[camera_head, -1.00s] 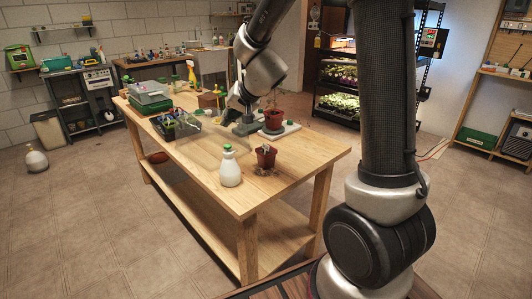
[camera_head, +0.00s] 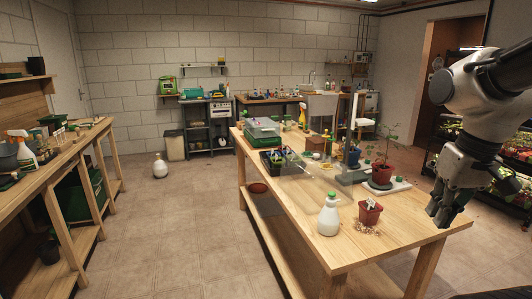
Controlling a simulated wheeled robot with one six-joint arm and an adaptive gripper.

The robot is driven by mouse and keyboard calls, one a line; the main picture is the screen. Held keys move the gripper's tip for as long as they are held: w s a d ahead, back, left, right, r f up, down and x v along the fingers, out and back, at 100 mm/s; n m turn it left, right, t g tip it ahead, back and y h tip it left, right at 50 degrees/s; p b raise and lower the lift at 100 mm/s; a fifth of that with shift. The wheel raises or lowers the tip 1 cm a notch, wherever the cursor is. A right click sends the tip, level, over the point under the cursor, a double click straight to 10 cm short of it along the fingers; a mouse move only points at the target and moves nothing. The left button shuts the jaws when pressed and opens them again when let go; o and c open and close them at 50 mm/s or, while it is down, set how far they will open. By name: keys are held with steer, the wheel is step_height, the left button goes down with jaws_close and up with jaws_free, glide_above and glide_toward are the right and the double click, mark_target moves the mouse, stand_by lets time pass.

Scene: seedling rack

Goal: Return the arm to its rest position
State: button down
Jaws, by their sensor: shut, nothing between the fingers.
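My gripper (camera_head: 440,215) hangs from the grey arm at the right side of the view, fingers pointing down over the near right end of the wooden table (camera_head: 350,248). Its fingers are shut and nothing shows between them. It is right of the potted plant and apart from it. Most of my arm is cut off by the right edge.
A bench (camera_head: 60,165) stands left. Floor between is mostly clear.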

steer(key=s+r, duration=0.1)
steer(key=s+d+r+t, duration=0.2)
steer(key=shift+s+r+h, duration=0.15)
steer(key=shift+r+h, duration=0.1)
steer(key=shift+h, duration=0.05)
stand_by(2.0)
steer(key=w+a+f+m+y, duration=0.1)
steer(key=w+a+f, duration=0.25)
steer(key=w, duration=0.35)
steer(key=w+a+f+y, duration=0.2)
steer(key=w+a, duration=0.2)
steer(key=w, duration=0.3)
steer(key=w+a+f+m+y, duration=0.1)
steer(key=w+a+f, duration=0.1)
steer(key=w+a, duration=0.35)
steer(key=w+r+m+t, duration=0.2)
steer(key=w+r+t, duration=0.15)
steer(key=w, duration=1.15)
steer(key=shift+t, duration=0.45)
steer(key=f, duration=0.6)
steer(key=a+f, duration=0.1)
steer(key=f, duration=0.2)
